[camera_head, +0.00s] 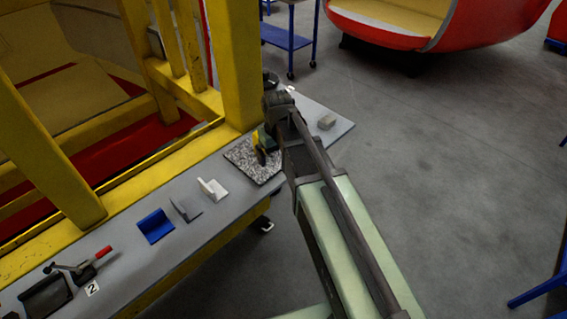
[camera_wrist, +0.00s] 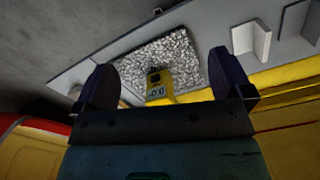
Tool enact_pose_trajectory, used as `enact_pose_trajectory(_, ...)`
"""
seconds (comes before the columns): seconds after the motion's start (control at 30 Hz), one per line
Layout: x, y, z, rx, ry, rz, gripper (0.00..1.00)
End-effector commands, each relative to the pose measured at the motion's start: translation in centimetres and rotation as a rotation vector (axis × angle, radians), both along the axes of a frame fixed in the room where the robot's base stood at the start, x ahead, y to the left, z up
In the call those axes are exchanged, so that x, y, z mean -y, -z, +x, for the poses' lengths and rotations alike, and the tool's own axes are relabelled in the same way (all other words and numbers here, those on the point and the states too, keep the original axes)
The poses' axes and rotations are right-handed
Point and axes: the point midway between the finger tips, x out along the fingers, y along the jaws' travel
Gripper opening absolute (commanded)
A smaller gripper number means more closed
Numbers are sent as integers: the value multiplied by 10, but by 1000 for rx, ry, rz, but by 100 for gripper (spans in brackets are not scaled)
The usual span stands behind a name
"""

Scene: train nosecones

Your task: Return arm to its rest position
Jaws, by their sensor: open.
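My gripper (camera_wrist: 163,64) is open in the wrist view, with its two dark fingers wide apart and nothing held between them. Beyond the fingers, a small yellow device (camera_wrist: 158,86) with a pale display stands on a speckled grey mat (camera_wrist: 190,52). In the head view my arm reaches from the lower right up to the work table (camera_head: 228,215), with its wrist beside the mat (camera_head: 240,152). The yellow device (camera_head: 256,139) shows partly beside the wrist. The fingers are not clear in the head view.
A blue tray (camera_head: 155,226), a grey bracket (camera_head: 186,208), a white bracket (camera_head: 213,189) and a red-handled clamp (camera_head: 85,266) sit along the table. A small grey block (camera_head: 327,122) lies at its far end. A yellow frame (camera_head: 242,65) rises alongside. Floor right of the table is open.

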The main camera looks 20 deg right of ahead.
Motion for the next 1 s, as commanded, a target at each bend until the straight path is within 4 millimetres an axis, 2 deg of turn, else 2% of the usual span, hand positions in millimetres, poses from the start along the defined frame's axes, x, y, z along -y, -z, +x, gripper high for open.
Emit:
enact_pose_trajectory(0.03,0,0,-61,0,57,0,98)
enact_pose_trajectory(0.1,-1,0,-104,1,132,0,98)
enact_pose_trajectory(0.2,-1,0,-129,1,188,-1,98)
enact_pose_trajectory(0.47,-1,2,-125,0,195,-1,98)
enact_pose_trajectory(0.7,-1,74,-125,0,193,-1,98)
enact_pose_trajectory(1.0,-1,74,-125,0,193,-1,98)
